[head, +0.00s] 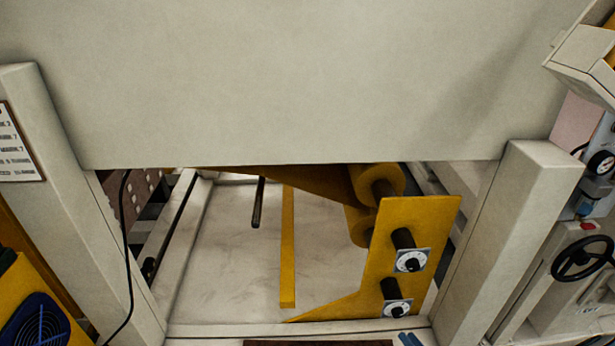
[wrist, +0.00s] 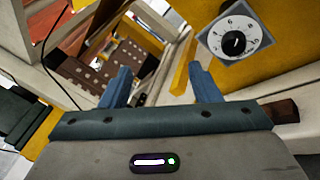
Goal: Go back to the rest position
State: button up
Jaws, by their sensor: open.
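My gripper (wrist: 160,69) shows in the wrist view with its two blue fingers spread wide apart. Nothing is held between them. A white dial with a black knob (wrist: 234,42) stands just beyond the right finger, on a yellow panel; I cannot tell how far apart they are. In the head view, two small blue tips show at the bottom edge, below the lower dial; they look like my fingers, but the rest of the gripper is out of that view.
A large pale machine cover (head: 290,80) spans the top of the head view, between two pale posts. Below it are a yellow plate (head: 424,225) with two dials, a copper-coloured roll (head: 380,184) and a yellow bar (head: 288,245). A black handwheel (head: 583,258) is at right.

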jog(key=s+a+r+n+g+y+p, duration=0.1)
jog(key=a+r+n+g+p, duration=0.25)
jog(key=r+n+g, duration=0.4)
jog(key=s+a+r+n+g+y+p, duration=0.15)
jog(key=a+r+n+g, duration=0.25)
jog(key=r+n, duration=0.65)
jog(key=s+a+r+n+g+p, duration=0.1)
jog(key=a+r+n+g+p, duration=0.4)
jog(key=r, duration=0.7)
jog(key=s+r+n+h+p, duration=0.2)
jog(key=r+n, duration=0.3)
jog(key=r, duration=0.4)
jog(key=s+a+r+n+t+h+p, duration=0.1)
jog(key=s+r+n+h+p, duration=0.2)
jog(key=r, duration=0.6)
jog(key=s+a+r+n+t+h+p, duration=0.1)
jog(key=s+r+n+h+p, duration=0.2)
jog(key=r+n+h, duration=0.3)
notch_tip(320, 180, up, 3)
jog(key=s+n, duration=0.1)
jog(key=n, duration=0.1)
jog(key=shift+s+r+n, duration=0.15)
jog(key=shift+n, duration=0.15)
jog(key=shift+t, duration=0.25)
